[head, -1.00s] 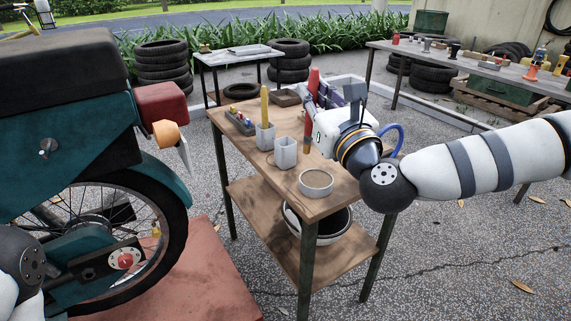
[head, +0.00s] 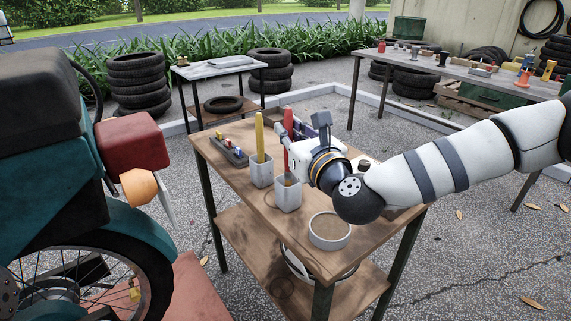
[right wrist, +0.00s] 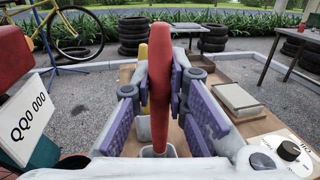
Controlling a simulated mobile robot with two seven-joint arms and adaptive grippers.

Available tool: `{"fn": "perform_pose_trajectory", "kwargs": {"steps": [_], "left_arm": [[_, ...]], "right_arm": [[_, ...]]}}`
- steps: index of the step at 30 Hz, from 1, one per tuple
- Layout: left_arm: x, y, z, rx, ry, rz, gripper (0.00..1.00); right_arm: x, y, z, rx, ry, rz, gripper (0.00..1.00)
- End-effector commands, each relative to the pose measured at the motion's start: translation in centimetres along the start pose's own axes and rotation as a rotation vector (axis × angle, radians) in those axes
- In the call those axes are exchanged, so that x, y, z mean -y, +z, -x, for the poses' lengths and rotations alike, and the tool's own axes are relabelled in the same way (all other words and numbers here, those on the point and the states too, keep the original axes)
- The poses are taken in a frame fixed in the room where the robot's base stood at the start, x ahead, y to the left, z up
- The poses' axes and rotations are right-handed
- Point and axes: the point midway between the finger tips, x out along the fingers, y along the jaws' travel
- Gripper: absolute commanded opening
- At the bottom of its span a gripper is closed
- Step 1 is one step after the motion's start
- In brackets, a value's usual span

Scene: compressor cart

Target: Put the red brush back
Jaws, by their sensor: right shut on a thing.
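The red brush (head: 288,124) is upright in my right gripper (head: 296,152), which is shut on its handle. In the right wrist view the red handle (right wrist: 159,95) stands between the purple-padded fingers. An empty-looking grey cup (head: 288,194) stands on the wooden cart, with the brush's lower end at or just above its mouth. The cup's rim also shows behind the brush in the right wrist view (right wrist: 146,153). I cannot tell whether the tip is inside. A second grey cup (head: 261,173) holds a yellow brush (head: 259,136). My left gripper is out of view.
A grey ring-shaped dish (head: 330,231) sits near the cart's front edge. A tray of small coloured parts (head: 232,152) lies at the left. The red-and-teal motorbike (head: 130,157) stands left of the cart. Bare wood (head: 245,200) lies left of the cups.

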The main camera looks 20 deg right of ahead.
Motion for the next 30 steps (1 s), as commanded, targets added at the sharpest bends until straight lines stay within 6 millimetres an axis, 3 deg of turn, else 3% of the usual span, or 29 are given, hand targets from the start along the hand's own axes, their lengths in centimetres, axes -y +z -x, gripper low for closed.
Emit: {"fn": "perform_pose_trajectory", "kwargs": {"steps": [8, 18, 19, 21, 30], "left_arm": [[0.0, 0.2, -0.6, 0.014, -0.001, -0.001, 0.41], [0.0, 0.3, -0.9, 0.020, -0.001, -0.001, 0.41], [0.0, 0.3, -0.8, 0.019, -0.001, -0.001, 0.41], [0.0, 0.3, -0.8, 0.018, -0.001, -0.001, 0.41], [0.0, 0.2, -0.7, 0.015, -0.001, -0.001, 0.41]], "right_arm": [[0.0, -4.3, 0.0, -0.001, 0.001, 0.001, 0.00], [0.0, -4.8, 0.0, 0.000, 0.000, -0.001, 0.00], [0.0, -4.7, 0.0, 0.001, 0.000, -0.001, 0.18], [0.0, -4.6, 0.0, 0.002, 0.000, 0.000, 0.34], [0.0, -4.4, 0.0, 0.004, 0.000, 0.000, 0.34]]}}
